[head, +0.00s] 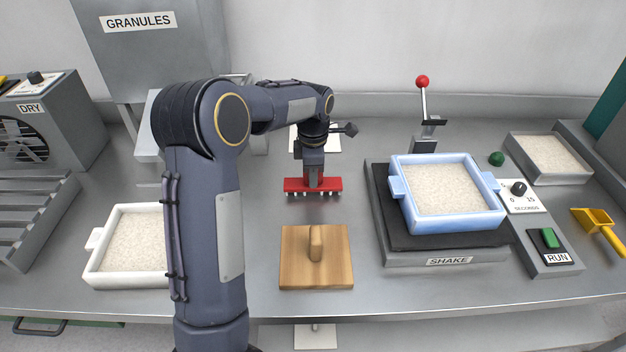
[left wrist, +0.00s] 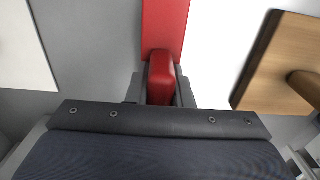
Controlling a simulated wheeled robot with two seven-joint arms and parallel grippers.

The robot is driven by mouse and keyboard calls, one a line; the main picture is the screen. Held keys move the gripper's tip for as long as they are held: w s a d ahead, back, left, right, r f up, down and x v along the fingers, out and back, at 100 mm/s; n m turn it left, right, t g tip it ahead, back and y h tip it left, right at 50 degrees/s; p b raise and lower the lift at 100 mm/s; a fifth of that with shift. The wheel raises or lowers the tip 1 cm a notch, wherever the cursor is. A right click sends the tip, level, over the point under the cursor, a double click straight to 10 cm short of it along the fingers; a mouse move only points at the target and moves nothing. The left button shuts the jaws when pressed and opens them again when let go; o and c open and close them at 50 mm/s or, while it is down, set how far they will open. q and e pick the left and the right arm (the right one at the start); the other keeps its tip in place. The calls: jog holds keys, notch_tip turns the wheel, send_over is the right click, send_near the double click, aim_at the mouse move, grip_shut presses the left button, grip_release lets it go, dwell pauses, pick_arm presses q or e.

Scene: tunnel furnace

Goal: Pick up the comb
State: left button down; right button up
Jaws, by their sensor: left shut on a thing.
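The comb (head: 294,185) is a red bar with several short pale teeth along its lower edge, in the middle of the head view. My left gripper (head: 313,182) is above it, pointing down, and is shut on its raised red grip. In the left wrist view the red comb (left wrist: 166,25) runs up from between the fingers of my left gripper (left wrist: 162,88), which close on the grip from both sides. The comb looks level. Whether its teeth touch the surface below, I cannot tell. My right gripper is not in view.
A wooden block with a handle (head: 335,272) lies just in front of the comb. A blue tray of granules (head: 408,218) stands on the shaker (head: 390,256) to the right. A white tray (head: 97,275) is at left. A red-knobbed lever (head: 423,100) stands behind.

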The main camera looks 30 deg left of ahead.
pick_arm(q)
jog(key=shift+r, duration=0.15)
jog(key=shift+r, duration=0.3)
notch_tip(320, 180, up, 2)
jog(key=shift+r, duration=0.1)
jog(key=s+d+r, duration=0.2)
jog(key=s+r, duration=0.3)
jog(key=s, duration=0.1)
jog(key=s+d+r+b, duration=0.1)
jog(key=s+d+r, duration=0.1)
jog(key=s+r, duration=0.3)
jog(key=shift+s+d+b, duration=0.25)
jog(key=shift+s+b, duration=0.05)
jog(key=shift+s, duration=0.85)
jog(key=c, duration=2)
grip_release()
jog(key=shift+c, duration=0.8)
